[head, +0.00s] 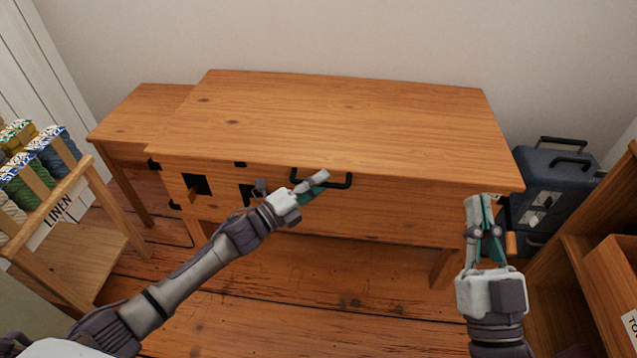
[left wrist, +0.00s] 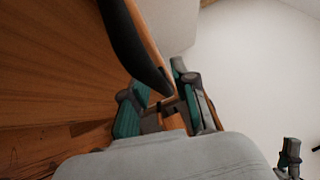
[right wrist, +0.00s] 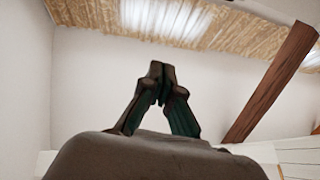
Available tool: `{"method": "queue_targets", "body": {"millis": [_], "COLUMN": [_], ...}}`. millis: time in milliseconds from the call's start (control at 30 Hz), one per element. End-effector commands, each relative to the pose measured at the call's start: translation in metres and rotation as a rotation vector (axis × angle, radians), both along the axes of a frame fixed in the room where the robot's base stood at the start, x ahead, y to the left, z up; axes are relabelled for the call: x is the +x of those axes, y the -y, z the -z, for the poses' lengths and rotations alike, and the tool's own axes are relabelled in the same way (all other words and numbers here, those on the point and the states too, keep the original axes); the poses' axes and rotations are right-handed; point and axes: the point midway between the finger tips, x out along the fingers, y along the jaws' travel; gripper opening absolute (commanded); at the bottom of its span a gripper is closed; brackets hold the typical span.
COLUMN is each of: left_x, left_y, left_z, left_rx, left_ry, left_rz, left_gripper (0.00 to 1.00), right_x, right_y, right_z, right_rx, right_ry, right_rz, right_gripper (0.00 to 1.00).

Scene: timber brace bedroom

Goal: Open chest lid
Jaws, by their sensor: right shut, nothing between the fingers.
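The wooden chest (head: 340,205) stands against the wall, and its flat lid (head: 340,115) lies down, apparently closed. A black bar handle (head: 338,184) is on its front, just under the lid's edge. My left gripper (head: 318,187) is at this handle with its fingers apart. In the left wrist view a dark bar, apparently the handle (left wrist: 135,45), reaches down between the fingers (left wrist: 158,90); contact is not clear. My right gripper (head: 480,205) is shut and empty by the chest's front right corner. Its fingertips meet in the right wrist view (right wrist: 160,75).
A lower wooden table (head: 140,115) stands left of the chest. A rack of coloured rolls (head: 40,165) marked LINEN is at the left. Dark blue cases (head: 560,180) and a wooden shelf (head: 590,255) crowd the right. Floor in front of the chest is clear.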

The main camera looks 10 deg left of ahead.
Motion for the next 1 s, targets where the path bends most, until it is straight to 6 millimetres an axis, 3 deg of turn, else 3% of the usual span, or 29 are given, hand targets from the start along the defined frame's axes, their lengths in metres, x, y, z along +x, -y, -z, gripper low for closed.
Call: {"method": "queue_targets", "body": {"millis": [33,133,633,1000], "left_x": [0.000,0.000,0.000,0.001], "left_y": [0.000,0.000,0.000,0.000], "left_z": [0.000,0.000,-0.002,-0.021], "left_rx": [0.000,0.000,0.000,-0.006], "left_ry": [0.000,0.000,-0.003,-0.022], "left_rz": [0.000,0.000,0.000,0.003], "left_gripper": [0.14,0.00,0.00,0.00], "right_x": [0.000,0.000,0.002,0.017], "right_y": [0.000,0.000,0.000,0.005], "right_z": [0.000,0.000,0.002,0.053], "right_rx": [0.000,0.000,-0.007,-0.099], "right_ry": [0.000,-0.001,-0.025,-0.360], "right_rz": [0.000,0.000,0.001,0.022], "right_gripper": [0.00,0.00,0.00,0.00]}}
